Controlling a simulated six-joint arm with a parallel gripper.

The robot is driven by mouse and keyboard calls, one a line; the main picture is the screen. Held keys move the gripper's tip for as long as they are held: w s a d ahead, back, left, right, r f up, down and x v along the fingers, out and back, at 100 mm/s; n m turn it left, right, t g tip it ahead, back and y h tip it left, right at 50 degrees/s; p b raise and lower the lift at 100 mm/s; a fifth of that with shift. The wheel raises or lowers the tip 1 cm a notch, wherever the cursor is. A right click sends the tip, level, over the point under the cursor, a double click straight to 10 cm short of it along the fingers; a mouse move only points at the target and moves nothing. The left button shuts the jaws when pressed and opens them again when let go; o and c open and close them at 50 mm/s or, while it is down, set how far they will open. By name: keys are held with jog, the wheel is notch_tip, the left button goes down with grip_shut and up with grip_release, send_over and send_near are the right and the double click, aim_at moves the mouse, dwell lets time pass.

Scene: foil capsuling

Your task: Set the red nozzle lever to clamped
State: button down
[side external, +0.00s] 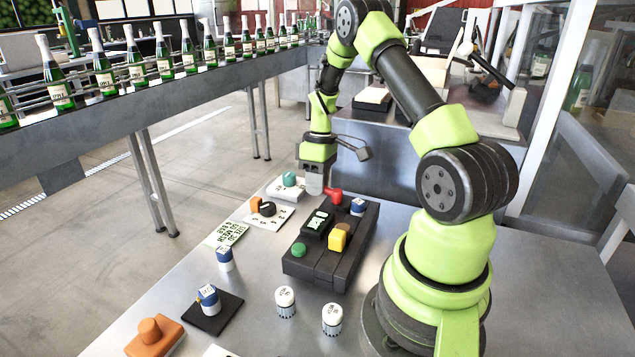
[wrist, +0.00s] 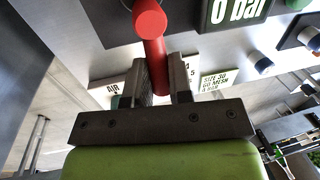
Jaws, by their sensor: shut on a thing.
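The red nozzle lever (side external: 333,194) sits at the far left end of the dark fixture (side external: 325,268). In the wrist view the red lever (wrist: 152,42) is a round-ended bar running down between my fingers. My gripper (side external: 315,190) points down at the lever, and in the wrist view my gripper (wrist: 161,78) has one finger on each side of the bar, shut on it. The lever's lower end is partly hidden between the fingers. I cannot read any clamped mark beside it.
A "0 bar" display (wrist: 234,12), a yellow block (side external: 337,242) and a green button (side external: 299,250) are on the fixture. A teal knob (side external: 290,179) and a black knob (side external: 267,209) stand close left. White-capped cylinders (side external: 285,300) stand in front. The right of the table is bare.

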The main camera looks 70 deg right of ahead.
jog(key=c, duration=1)
grip_release()
jog(key=shift+c, duration=0.2)
notch_tip(320, 180, up, 10)
jog(key=d, duration=0.2)
jog(key=shift+a, duration=0.1)
jog(key=w+a+r+m+t+h, duration=0.1)
jog(key=a+r+t, duration=0.1)
jog(key=a+r, duration=0.6)
jog(key=s+a+r+m+t, duration=0.2)
jog(key=s+a, duration=0.4)
jog(key=a, duration=0.3)
jog(key=s+a+r+m+t, duration=0.1)
jog(key=s+a+r+t, duration=0.2)
jog(key=s+a, duration=0.3)
jog(key=a+r, duration=0.1)
jog(key=a, duration=0.1)
jog(key=shift+s+a+m+y, duration=0.2)
jog(key=shift+a+m+y, duration=0.15)
jog(key=shift+m+y, duration=0.05)
